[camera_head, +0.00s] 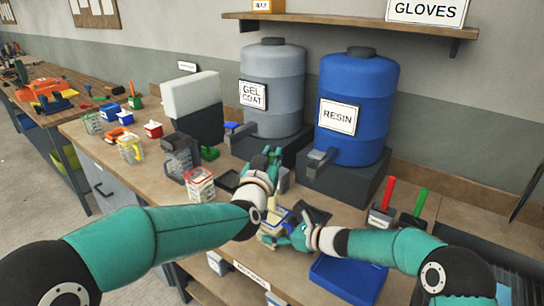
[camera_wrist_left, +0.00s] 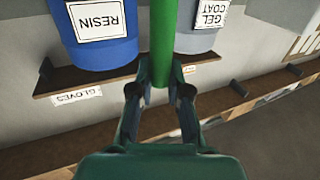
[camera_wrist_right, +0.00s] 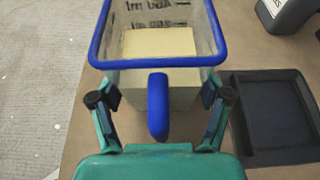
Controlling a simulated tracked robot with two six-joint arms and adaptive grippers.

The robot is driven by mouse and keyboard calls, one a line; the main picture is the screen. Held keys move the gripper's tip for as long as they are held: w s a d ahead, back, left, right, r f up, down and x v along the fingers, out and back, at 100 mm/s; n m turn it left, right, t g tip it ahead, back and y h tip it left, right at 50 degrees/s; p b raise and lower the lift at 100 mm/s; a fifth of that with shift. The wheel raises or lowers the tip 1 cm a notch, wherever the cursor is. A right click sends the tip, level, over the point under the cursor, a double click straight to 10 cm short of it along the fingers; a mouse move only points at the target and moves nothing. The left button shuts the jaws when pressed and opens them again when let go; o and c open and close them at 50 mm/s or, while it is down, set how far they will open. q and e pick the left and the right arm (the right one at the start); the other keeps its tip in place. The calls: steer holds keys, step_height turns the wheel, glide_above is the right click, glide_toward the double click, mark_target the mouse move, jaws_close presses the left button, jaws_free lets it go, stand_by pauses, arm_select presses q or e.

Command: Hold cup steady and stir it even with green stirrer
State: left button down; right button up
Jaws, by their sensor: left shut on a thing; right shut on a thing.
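The clear cup (camera_wrist_right: 200,85) with dark printed marks, a blue rim and a blue handle stands on the bench, with a pale yellow filling (camera_wrist_right: 160,42). In the head view the cup (camera_head: 270,230) is partly hidden by my arms. My right gripper (camera_wrist_right: 160,105) is shut on the cup's handle, a finger on each side. My left gripper (camera_wrist_left: 160,90) is shut on a green stirrer (camera_wrist_left: 163,40), a plain green stick. My left gripper in the head view (camera_head: 272,158) is above and behind the cup. No stirrer shows inside the cup in the right wrist view.
A dark tray (camera_wrist_right: 270,115) lies right of the cup. A blue tray (camera_head: 345,280) is at the front. Holders with a red stick (camera_head: 388,193) and a green stick (camera_head: 420,201) stand at the right. The gel coat drum (camera_head: 272,85) and resin drum (camera_head: 357,100) stand behind.

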arm_select(q)
steer(key=shift+r, duration=2.55)
arm_select(e)
steer(key=o, duration=1.5)
steer(key=shift+o, duration=0.2)
